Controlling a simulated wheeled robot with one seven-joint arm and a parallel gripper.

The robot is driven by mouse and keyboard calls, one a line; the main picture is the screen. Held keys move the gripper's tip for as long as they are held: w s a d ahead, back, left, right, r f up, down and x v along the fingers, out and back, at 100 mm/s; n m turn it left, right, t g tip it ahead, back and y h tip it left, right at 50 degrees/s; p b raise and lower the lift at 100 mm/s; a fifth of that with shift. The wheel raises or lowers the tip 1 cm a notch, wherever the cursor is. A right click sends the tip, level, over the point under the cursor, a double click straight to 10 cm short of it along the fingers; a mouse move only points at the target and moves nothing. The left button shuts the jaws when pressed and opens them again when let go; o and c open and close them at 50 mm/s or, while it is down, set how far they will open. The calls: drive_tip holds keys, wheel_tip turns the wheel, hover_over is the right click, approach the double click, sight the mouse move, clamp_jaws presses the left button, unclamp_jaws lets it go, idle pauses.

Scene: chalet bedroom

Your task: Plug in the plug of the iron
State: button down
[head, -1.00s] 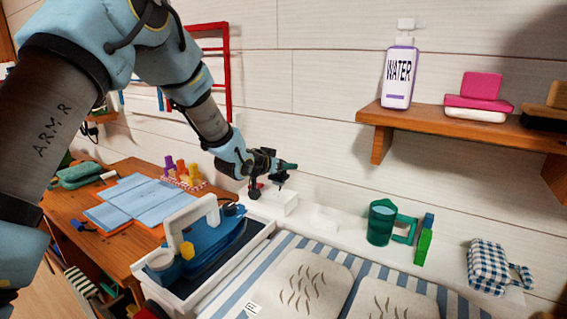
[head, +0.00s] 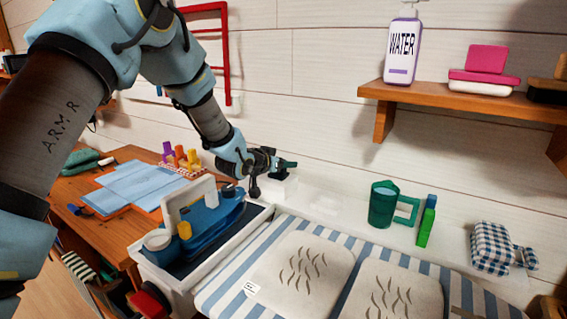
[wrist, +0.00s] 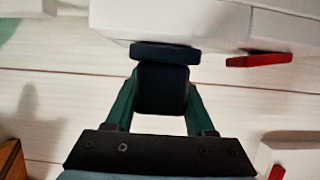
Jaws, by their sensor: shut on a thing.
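My gripper (head: 285,164) is at the wall end of the white ledge, close above a small white block (head: 280,188). In the wrist view the green fingers of my gripper (wrist: 162,100) are shut on a dark blue plug (wrist: 162,88). The plug's wide flange (wrist: 165,54) lies at the edge of a white block (wrist: 215,22). I cannot tell whether its pins are inside the block, as the flange hides them. The blue iron (head: 222,222) appears to sit in a white tray (head: 262,222) to the left. Its cord is not clearly visible.
A green mug (head: 383,203), a green and blue block (head: 426,222) and a checked cloth bundle (head: 492,247) stand to the right on the ledge. A striped board (head: 235,280) lies in front. A wooden shelf (head: 440,94) juts from the wall above.

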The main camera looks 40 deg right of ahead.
drive_tip(key=shift+f, duration=0.2)
idle(0.7)
drive_tip(key=shift+c, duration=0.9)
unclamp_jaws()
drive_tip(key=shift+a, duration=0.1)
drive_tip(key=b+v, duration=0.3)
drive_tip(key=v, duration=0.7)
drive_tip(key=shift+a+r, duration=0.2)
drive_tip(key=shift+a, duration=0.05)
